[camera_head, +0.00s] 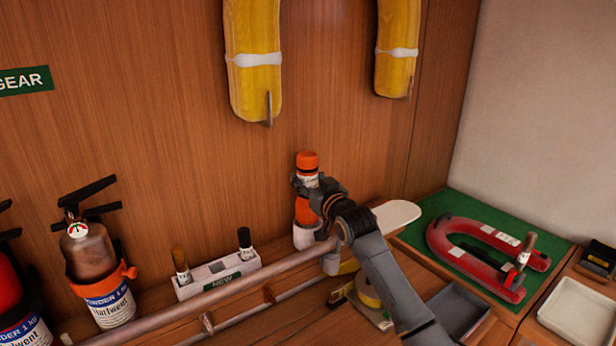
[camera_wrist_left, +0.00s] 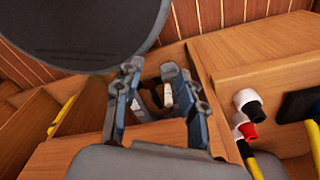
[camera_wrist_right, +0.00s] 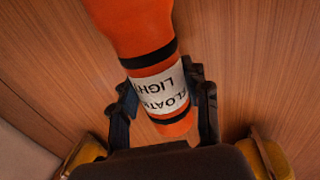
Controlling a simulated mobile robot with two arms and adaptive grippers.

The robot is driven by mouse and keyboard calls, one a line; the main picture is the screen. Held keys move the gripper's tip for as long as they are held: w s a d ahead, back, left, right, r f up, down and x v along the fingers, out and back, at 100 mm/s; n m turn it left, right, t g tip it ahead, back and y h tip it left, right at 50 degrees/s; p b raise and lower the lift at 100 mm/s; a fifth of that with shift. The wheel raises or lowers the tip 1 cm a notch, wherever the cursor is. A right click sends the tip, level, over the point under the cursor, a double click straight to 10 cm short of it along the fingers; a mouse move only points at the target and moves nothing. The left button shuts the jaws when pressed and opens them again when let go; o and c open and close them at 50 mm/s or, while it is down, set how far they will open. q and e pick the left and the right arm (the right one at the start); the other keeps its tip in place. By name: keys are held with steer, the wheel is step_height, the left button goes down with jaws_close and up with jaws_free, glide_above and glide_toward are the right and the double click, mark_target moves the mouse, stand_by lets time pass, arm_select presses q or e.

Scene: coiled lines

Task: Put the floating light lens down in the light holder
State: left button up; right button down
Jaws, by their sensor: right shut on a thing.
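The floating light (camera_head: 304,210) is orange, with black bands and a white label, and is upright in the head view with its wider end down. My right gripper (camera_head: 313,184) is shut on it around the label. The right wrist view shows both fingers on the sides of the floating light (camera_wrist_right: 155,85). A white piece (camera_head: 303,237) shows directly below the orange body; I cannot tell whether it is the lens or the light holder, nor whether the light is seated. My left gripper (camera_wrist_left: 152,95) is open and empty, away from the light.
A metal rail (camera_head: 240,283) runs in front of the shelf. A white "NEW" rack (camera_head: 205,282) holds two flares to the left, near a fire extinguisher (camera_head: 92,260). A red horseshoe-shaped thing (camera_head: 465,258) lies on a green mat at right. Yellow floats (camera_head: 256,85) hang above.

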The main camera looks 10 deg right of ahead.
steer(key=shift+f+b, duration=0.45)
steer(key=shift+f, duration=0.35)
steer(key=shift+f+b, duration=0.45)
steer(key=shift+f, duration=0.45)
steer(key=c, duration=0.6)
jaws_free()
steer(key=shift+s, duration=0.1)
steer(key=shift+f, duration=0.25)
steer(key=v, duration=1.2)
steer(key=shift+r, duration=0.2)
